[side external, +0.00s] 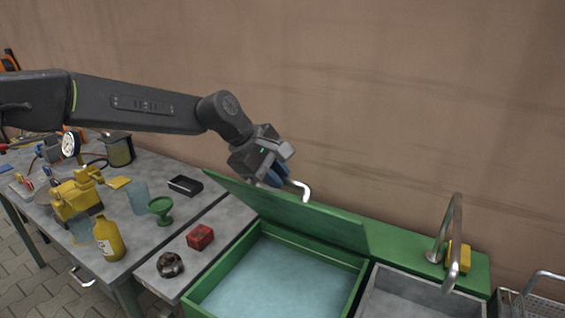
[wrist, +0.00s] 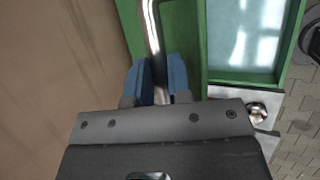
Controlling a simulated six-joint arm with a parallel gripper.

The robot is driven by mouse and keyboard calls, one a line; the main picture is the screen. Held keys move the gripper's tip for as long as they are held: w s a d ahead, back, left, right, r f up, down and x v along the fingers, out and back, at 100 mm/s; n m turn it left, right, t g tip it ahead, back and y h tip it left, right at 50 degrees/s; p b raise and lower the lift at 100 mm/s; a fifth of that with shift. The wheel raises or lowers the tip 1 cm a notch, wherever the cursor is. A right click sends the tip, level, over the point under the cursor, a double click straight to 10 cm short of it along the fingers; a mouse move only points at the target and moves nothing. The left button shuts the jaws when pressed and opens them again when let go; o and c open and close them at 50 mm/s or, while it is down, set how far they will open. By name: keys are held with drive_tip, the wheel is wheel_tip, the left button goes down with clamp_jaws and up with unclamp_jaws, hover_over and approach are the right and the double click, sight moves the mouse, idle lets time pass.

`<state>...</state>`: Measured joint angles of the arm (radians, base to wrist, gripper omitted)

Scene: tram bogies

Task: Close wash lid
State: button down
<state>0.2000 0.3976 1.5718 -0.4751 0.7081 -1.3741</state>
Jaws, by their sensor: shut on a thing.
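The green wash lid (side external: 290,215) stands open, tilted up at the back of the green wash basin (side external: 205,293). The basin holds pale blue liquid (side external: 280,275). A curved metal handle (side external: 303,189) is at the lid's upper edge. My gripper (side external: 277,177) is at this handle, behind the lid's top edge. In the wrist view the blue fingers of my gripper (wrist: 159,80) are shut on the metal handle (wrist: 153,35), one on each side. The lid (wrist: 181,30) and the basin's green rim (wrist: 293,35) also show there. The lower part of the fingers is partly hidden in the side view.
A grey sink (side external: 400,295) with a metal tap (side external: 455,240) stands right of the basin. A red block (side external: 200,237) and a round metal part (side external: 170,265) lie on the bench to the left. A yellow bottle (side external: 108,238) stands further left. The wall is close behind.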

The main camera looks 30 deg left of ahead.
drive_tip(key=s+f, duration=1)
drive_tip(key=s, duration=0.1)
idle(0.4)
drive_tip(key=c, duration=1.3)
unclamp_jaws()
drive_tip(key=shift+c, duration=0.2)
drive_tip(key=shift+r, duration=0.2)
drive_tip(key=v, duration=1.3)
drive_tip(key=shift+s+a+r, duration=0.15)
drive_tip(key=shift+s+a, duration=0.05)
drive_tip(key=shift+a, duration=0.05)
